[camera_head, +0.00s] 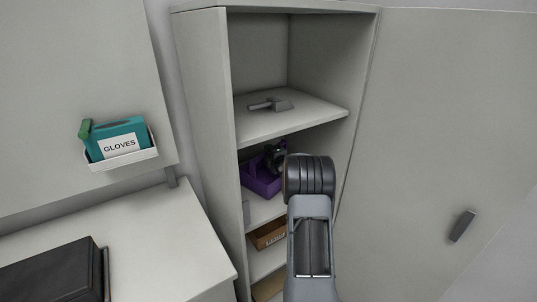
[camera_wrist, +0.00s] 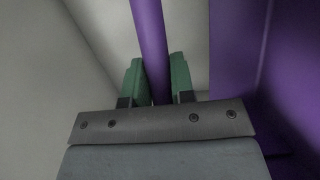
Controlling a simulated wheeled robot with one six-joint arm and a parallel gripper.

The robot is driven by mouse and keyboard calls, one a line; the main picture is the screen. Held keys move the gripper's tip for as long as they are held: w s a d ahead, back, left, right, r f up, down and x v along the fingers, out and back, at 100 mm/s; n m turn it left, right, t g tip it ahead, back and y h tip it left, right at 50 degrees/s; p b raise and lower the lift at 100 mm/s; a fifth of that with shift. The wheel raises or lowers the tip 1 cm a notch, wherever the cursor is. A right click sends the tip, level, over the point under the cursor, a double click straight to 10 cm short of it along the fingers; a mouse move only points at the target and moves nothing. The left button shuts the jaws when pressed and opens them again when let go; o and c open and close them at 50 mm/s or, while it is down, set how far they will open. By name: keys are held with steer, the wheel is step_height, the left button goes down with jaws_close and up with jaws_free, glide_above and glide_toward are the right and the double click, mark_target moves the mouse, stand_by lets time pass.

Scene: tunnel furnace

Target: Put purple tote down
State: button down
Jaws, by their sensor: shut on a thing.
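The purple tote (camera_head: 262,181) is inside the open cabinet, at its middle shelf. My arm partly hides it in the head view, so I cannot tell whether it rests fully on the shelf. In the wrist view, the green-padded fingers of my gripper (camera_wrist: 157,82) are shut on a purple bar of the tote, which looks like its handle (camera_wrist: 149,40). The tote's purple wall (camera_wrist: 290,70) fills the right side of that view. In the head view my gripper (camera_head: 277,158) is at the tote, mostly hidden by the dark wrist.
The cabinet's upper shelf (camera_head: 290,118) holds a grey tool (camera_head: 271,104). A brown box (camera_head: 268,234) is on a lower shelf. The open door (camera_head: 440,150) stands at right. At left are a glove box (camera_head: 119,141) in a wall holder and a black case (camera_head: 52,272) on a counter.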

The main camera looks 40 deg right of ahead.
steer(key=c, duration=0.9)
jaws_free()
steer(key=s+b, duration=0.1)
steer(key=s, duration=0.3)
steer(key=s+a, duration=0.1)
steer(key=s, duration=0.4)
steer(key=s+a+b, duration=0.1)
steer(key=s, duration=0.3)
steer(key=shift+s+b, duration=0.3)
steer(key=shift+s, duration=0.05)
